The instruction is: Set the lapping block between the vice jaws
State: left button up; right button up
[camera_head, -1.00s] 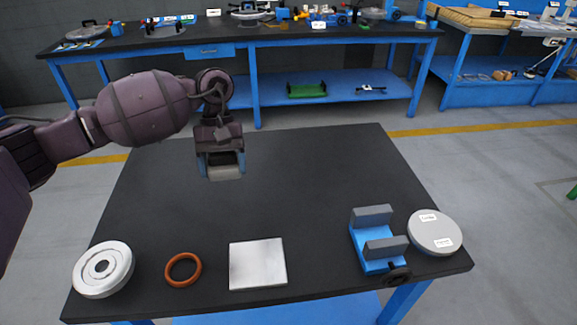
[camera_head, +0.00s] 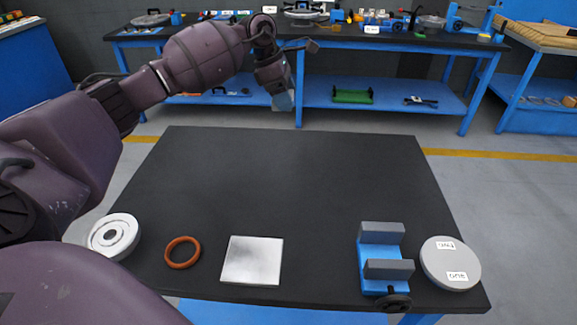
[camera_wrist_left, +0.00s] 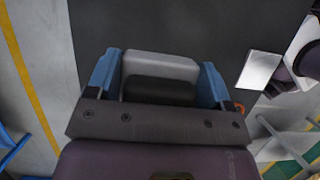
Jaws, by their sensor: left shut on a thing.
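My left gripper (camera_head: 283,98) is raised over the far edge of the table in the head view. Its blue fingers (camera_wrist_left: 160,80) are shut on a light grey block, which I take to be the lapping block (camera_wrist_left: 160,66); the wrist view shows it between the fingertips. In the head view the held block is hardly visible. The vice (camera_head: 372,261) is blue with two grey jaws and stands at the table's front right, far from the gripper. The gap between its jaws looks empty. My right gripper is not in view.
On the black table (camera_head: 290,180) lie a round grey disc (camera_head: 450,262) right of the vice, a square metal plate (camera_head: 252,261), an orange ring (camera_head: 182,252) and a white flanged round part (camera_head: 113,236). The table's middle and back are clear. A cluttered workbench (camera_head: 330,42) stands behind.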

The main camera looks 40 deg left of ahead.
pick_arm(q)
jog(key=b, duration=0.2)
send_over(291, 166)
jog(key=a, duration=0.1)
jog(key=f, duration=1.4)
jog(key=shift+s, duration=0.3)
notch_tip(291, 166, down, 6)
jog(key=shift+r, duration=0.25)
jog(key=shift+f, duration=0.3)
jog(key=shift+r, duration=0.1)
jog(key=shift+f, duration=0.25)
jog(key=o, duration=0.9)
